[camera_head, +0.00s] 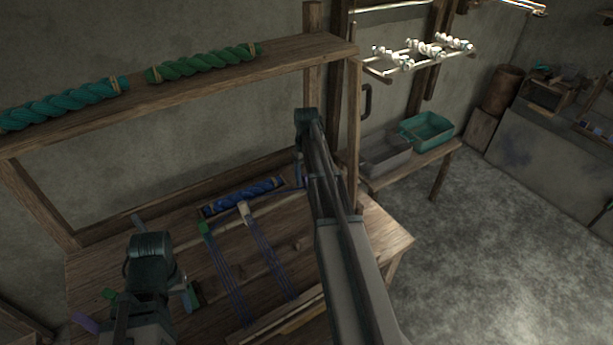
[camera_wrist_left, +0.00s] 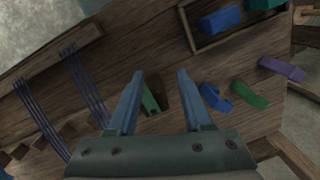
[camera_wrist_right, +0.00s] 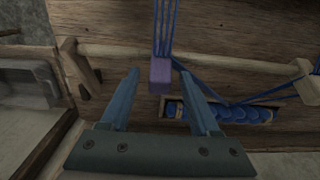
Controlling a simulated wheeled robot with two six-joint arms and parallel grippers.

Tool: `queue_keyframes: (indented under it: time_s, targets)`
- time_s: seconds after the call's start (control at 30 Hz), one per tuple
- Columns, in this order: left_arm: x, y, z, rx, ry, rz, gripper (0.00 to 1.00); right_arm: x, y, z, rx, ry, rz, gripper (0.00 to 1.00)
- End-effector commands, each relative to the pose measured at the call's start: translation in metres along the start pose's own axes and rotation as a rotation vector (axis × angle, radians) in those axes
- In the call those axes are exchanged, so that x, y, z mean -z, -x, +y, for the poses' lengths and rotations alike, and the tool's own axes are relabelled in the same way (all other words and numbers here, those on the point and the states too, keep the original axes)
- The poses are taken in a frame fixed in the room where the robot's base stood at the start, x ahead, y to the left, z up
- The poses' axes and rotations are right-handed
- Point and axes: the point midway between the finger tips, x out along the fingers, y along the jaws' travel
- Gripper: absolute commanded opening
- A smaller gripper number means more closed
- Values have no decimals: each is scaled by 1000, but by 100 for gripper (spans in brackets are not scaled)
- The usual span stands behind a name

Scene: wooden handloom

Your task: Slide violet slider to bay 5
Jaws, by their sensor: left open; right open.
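The violet slider (camera_wrist_right: 160,76) is on the wooden rail (camera_wrist_right: 220,57) in the right wrist view, with blue threads running from it. My right gripper (camera_wrist_right: 157,73) is open, its fingertips on either side of the slider in the picture; I cannot tell if they touch it. In the head view my right arm hides most of that area. A pale slider (camera_head: 244,211) and a green slider (camera_head: 205,229) stand farther left with threads. My left gripper (camera_wrist_left: 160,73) is open and empty above the tabletop, over a small green block (camera_wrist_left: 151,103). I cannot tell which bay is number 5.
A blue yarn coil (camera_head: 243,195) lies in a tray behind the sliders. Loose blue (camera_wrist_left: 215,97), green (camera_wrist_left: 248,95) and violet (camera_wrist_left: 283,69) pieces lie on the table. A shelf (camera_head: 200,88) with yarn twists spans above. Bins (camera_head: 427,130) stand at the right.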

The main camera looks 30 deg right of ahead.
Motion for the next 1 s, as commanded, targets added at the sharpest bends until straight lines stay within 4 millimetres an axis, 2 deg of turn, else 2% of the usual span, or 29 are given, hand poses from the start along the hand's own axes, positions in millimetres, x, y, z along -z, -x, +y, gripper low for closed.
queue_keyframes:
  time_s: [0.17,0.37,1.0]
  targets:
    - [0,9,-1,0,0,0,50,0,9,0,0,0,0,62]
    - [-2,31,-3,0,0,0,50,0,31,0,0,0,0,62]
    - [-7,126,-12,-1,2,0,50,0,126,0,0,0,0,62]
